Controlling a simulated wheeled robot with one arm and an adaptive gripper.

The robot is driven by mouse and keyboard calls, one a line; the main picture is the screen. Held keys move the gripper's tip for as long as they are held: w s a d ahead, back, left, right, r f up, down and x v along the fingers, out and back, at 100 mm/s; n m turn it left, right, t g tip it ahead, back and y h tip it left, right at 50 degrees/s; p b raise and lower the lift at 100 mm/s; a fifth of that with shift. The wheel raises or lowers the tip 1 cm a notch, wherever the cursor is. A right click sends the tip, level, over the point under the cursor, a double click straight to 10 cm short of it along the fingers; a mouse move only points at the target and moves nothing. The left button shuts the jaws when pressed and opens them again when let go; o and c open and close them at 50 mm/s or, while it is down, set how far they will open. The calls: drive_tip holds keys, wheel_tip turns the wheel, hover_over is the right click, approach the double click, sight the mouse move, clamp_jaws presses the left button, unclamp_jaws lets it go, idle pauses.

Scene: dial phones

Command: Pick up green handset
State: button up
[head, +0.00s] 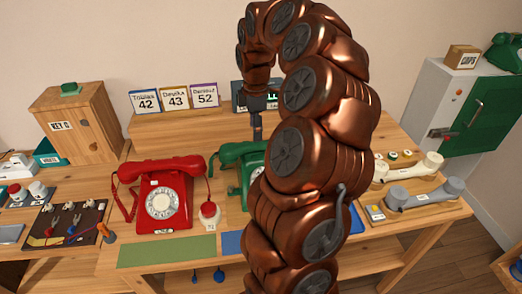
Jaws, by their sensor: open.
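The green phone (229,185) stands on the table in the middle of the head view, right of the red phone. Its green handset (238,150) lies across its top; my arm hides the right part of both. My gripper (257,135) points down from my copper arm and is above the green handset, near its middle. The gripper is open and seen edge-on, so its two fingers overlap. I cannot tell whether the fingertips touch the handset.
A red phone (168,200) with its handset on stands at left, with a small red and white object (209,214) beside it. Cream (412,168) and grey (412,197) handsets lie at right. Name cards (174,98) stand on the raised shelf behind. My arm blocks the centre right.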

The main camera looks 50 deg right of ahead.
sight(261, 143)
drive_tip(key=shift+s+d+f, duration=0.1)
drive_tip(key=shift+d+f, duration=0.15)
drive_tip(key=shift+d, duration=0.35)
drive_tip(key=shift+s+d+f, duration=0.1)
drive_tip(key=shift+d+f, duration=0.15)
drive_tip(key=shift+d, duration=0.3)
drive_tip(key=shift+d+f, duration=0.1)
drive_tip(key=shift+f, duration=0.15)
drive_tip(key=shift+w+a+f+p, duration=0.1)
drive_tip(key=shift+f+p, duration=0.45)
drive_tip(key=shift+f, duration=1.25)
drive_tip(key=shift+w+a+f+p, duration=0.1)
drive_tip(key=shift+f+p, duration=0.45)
drive_tip(key=shift+f, duration=1.25)
clamp_jaws()
